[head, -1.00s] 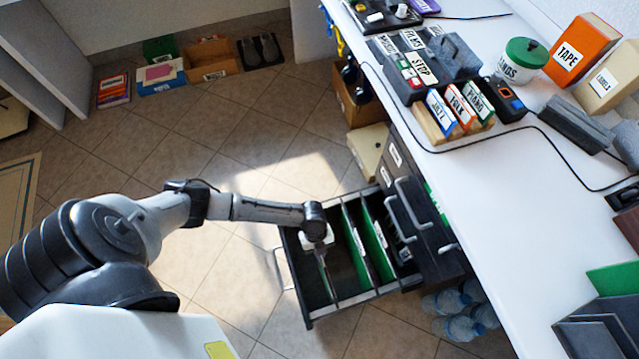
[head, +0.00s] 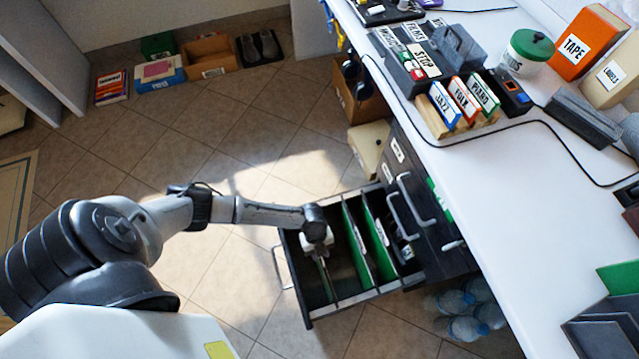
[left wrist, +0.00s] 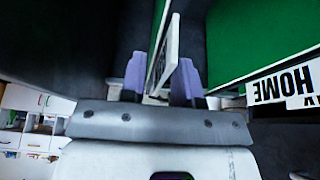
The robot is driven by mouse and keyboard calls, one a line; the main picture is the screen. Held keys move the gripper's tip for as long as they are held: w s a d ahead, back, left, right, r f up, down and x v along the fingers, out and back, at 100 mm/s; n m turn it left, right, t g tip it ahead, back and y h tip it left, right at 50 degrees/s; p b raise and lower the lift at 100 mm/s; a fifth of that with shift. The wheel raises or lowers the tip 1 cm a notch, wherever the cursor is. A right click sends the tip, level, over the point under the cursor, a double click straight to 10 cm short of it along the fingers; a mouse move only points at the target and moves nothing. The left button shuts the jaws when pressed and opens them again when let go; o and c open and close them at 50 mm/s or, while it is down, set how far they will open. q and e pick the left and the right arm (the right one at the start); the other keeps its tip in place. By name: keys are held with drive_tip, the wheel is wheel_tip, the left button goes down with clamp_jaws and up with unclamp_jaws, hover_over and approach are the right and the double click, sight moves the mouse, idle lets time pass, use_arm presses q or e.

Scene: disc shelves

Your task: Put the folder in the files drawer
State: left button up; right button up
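A green folder (head: 326,279) with a pale label strip stands in the open drawer (head: 355,303), near its handle end. My left gripper (head: 318,244) is over this folder, reaching down into the drawer. In the left wrist view, the two purple fingers (left wrist: 160,82) are on either side of the folder's label strip (left wrist: 172,48). I cannot tell whether they press on it. Two other green folders (head: 355,243) and (head: 378,240) stand in the drawer to the right. A label reading HOME (left wrist: 283,84) shows in the left wrist view. My right gripper is out of view.
The dark cabinet (head: 425,215) with handles stands right of the drawer, beside the white counter (head: 560,220). Labelled boxes and a record rack (head: 460,108) stand on the counter. Bottles (head: 465,310) lie on the floor. Floor left of the drawer is clear.

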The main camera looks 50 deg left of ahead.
use_arm(q)
drive_tip(key=p+v, duration=0.5)
drive_tip(key=v, duration=0.5)
drive_tip(key=shift+r, duration=0.15)
drive_tip(key=s+d+r+n+t, duration=0.2)
drive_tip(key=s+d+r+n, duration=0.4)
drive_tip(key=d+r, duration=0.4)
drive_tip(key=s+a+r+n+t+y, duration=0.3)
drive_tip(key=a+r+n, duration=0.5)
drive_tip(key=n, duration=0.6)
drive_tip(key=shift+s+r+y+p, duration=0.4)
drive_tip(key=shift+s+y, duration=0.1)
drive_tip(key=shift+s, duration=0.7)
drive_tip(key=shift+a+r, duration=0.15)
